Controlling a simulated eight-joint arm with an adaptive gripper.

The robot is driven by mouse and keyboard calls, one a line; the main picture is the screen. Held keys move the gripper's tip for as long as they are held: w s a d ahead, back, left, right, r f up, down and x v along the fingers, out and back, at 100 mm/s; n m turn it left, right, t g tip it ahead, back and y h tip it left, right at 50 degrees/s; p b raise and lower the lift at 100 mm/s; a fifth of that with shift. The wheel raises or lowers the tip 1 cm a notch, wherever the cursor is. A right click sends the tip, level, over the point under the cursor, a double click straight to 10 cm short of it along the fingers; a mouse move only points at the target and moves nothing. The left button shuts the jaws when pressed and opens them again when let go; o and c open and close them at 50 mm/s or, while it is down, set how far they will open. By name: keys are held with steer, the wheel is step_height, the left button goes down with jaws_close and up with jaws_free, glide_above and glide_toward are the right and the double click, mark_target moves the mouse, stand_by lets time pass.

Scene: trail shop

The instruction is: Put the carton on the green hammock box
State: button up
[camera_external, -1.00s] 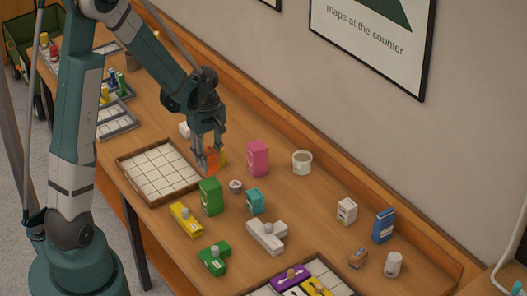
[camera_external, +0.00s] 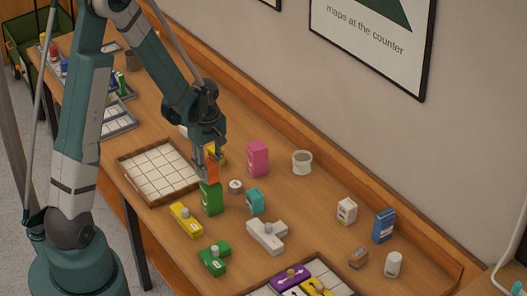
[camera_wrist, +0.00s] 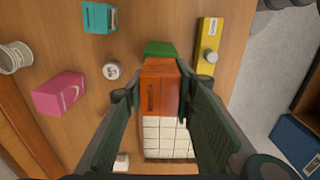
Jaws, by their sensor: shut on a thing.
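An orange carton (camera_external: 212,168) is held between the two fingers of my gripper (camera_external: 208,150). In the wrist view the carton (camera_wrist: 160,88) sits upright between the dark finger pads. A tall green box (camera_external: 211,199) stands upright on the counter, just below the carton in the external view. In the wrist view the green box (camera_wrist: 160,48) shows just past the carton, which partly covers it. I cannot tell whether the carton touches the green box. A low green block with a grey knob (camera_external: 214,259) lies nearer the front.
A brown-rimmed tray with a white grid (camera_external: 125,170) lies to the left. A round grey-white tin (camera_external: 235,187), a teal box (camera_external: 255,201), a pink box (camera_external: 258,158) and a yellow block with a knob (camera_external: 185,218) stand close around.

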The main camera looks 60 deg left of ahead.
mark_target(209, 162)
steer(key=shift+f, duration=0.7)
steer(key=shift+f, duration=0.15)
steer(key=o, duration=1)
steer(key=shift+r, duration=0.25)
steer(key=shift+r, duration=5.9)
